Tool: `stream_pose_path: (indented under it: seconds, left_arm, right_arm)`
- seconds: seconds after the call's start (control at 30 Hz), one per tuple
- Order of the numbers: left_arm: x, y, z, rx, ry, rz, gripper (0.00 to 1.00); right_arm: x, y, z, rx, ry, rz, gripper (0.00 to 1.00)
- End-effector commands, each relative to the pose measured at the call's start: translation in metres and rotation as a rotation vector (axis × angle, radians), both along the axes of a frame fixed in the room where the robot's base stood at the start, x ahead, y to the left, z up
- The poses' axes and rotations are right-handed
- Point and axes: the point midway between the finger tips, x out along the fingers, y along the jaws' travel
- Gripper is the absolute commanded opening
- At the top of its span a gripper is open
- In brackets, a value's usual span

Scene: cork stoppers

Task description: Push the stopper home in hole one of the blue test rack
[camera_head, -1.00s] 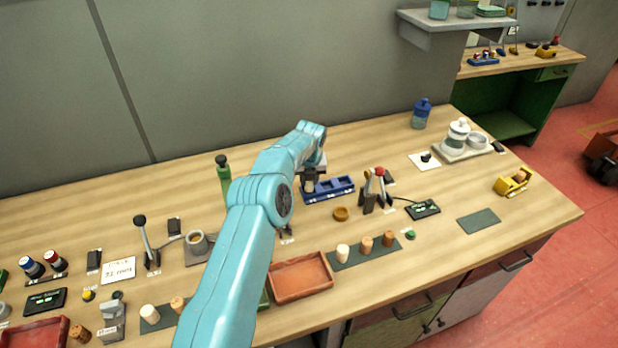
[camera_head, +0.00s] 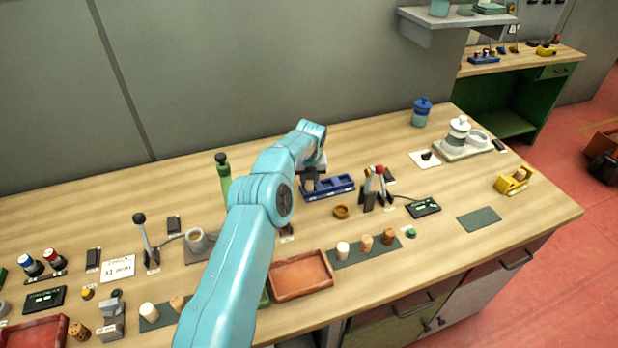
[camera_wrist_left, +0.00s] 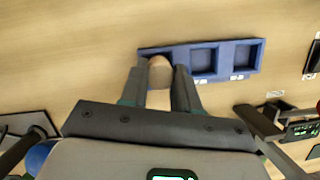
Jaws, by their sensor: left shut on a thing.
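The blue test rack (camera_head: 343,183) lies on the bench beyond my left arm. In the left wrist view the rack (camera_wrist_left: 222,46) shows two empty square holes to the right, and its left end is between my fingers. My left gripper (camera_head: 309,184) is at the rack's left end. In the left wrist view the gripper (camera_wrist_left: 160,80) is shut on a tan cork stopper (camera_wrist_left: 160,72), which stands over or in the leftmost hole. The stopper and fingers hide that hole, so how deep the stopper sits cannot be told. My right gripper is not in view.
A round brown dish (camera_head: 341,212) and a lever stand (camera_head: 370,190) are close to the rack's right front. A dark mat with several stoppers (camera_head: 365,250) and a red-brown tray (camera_head: 302,276) lie nearer. A green bottle (camera_head: 223,178) stands left of my arm. Bench behind the rack is clear.

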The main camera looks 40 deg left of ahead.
Motion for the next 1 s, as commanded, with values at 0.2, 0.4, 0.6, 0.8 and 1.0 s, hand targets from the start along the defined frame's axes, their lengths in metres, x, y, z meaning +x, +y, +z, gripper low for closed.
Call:
stream_pose_path:
  seconds: [0.2, 0.4, 0.6, 0.8, 1.0]
  left_arm:
    - [0.000, 0.000, 0.000, 0.000, 0.000, 0.000, 0.00]
    - [0.000, 0.000, -0.003, 0.000, 0.000, 0.000, 0.00]
    - [0.000, 0.000, -0.006, 0.000, 0.000, 0.000, 0.00]
    - [0.000, 0.000, -0.009, 0.000, 0.000, 0.000, 0.00]
    - [0.000, 0.000, -0.011, 0.000, 0.000, 0.000, 0.37]
  right_arm:
    - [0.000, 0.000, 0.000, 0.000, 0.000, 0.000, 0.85]
    - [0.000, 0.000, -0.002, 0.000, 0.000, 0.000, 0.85]
    - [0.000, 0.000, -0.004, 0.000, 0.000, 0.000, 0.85]
    - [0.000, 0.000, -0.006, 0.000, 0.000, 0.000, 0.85]
    - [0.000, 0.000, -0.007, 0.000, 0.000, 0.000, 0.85]
